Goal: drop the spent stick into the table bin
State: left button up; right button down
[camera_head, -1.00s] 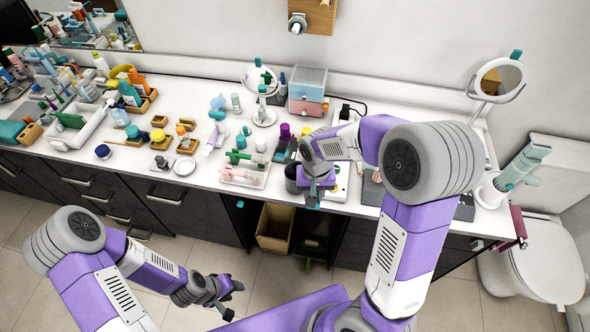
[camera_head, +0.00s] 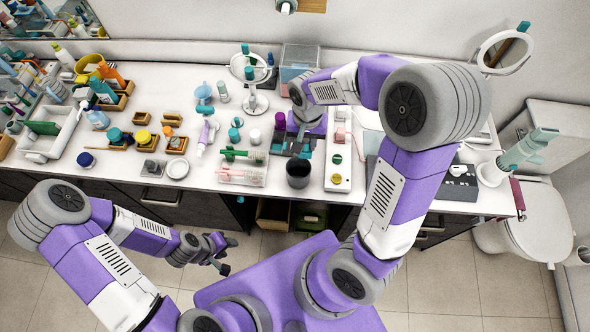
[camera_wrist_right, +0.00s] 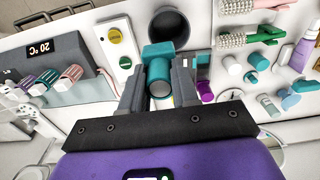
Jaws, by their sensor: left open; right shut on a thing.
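The table bin is a dark grey, open cup standing near the counter's front edge in the head view (camera_head: 298,174), and its round mouth shows in the right wrist view (camera_wrist_right: 168,27). My right gripper (camera_head: 298,148) is shut on a teal stick (camera_wrist_right: 158,58), whose teal end shows between the fingers in the right wrist view. In the head view the gripper is behind the bin, over a dark tray; the stick is mostly hidden there. My left gripper (camera_head: 225,254) is open and empty, in front of the counter above the floor.
A pale tray with brushes (camera_head: 243,176) lies left of the bin. A white panel with coloured buttons (camera_head: 338,160) lies to its right. A round mirror (camera_head: 250,70) and a clear box (camera_head: 299,62) stand behind. Bottles crowd the left side.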

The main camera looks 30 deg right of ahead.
aim_at(305, 151)
notch_tip(305, 151, down, 5)
jog(key=b, duration=0.4)
jog(key=shift+f, duration=0.1)
jog(key=c, duration=0.8)
grip_release()
notch_tip(305, 151, up, 8)
jog(key=shift+f+p, duration=0.1)
jog(key=shift+p, duration=0.45)
jog(key=shift+f, duration=0.1)
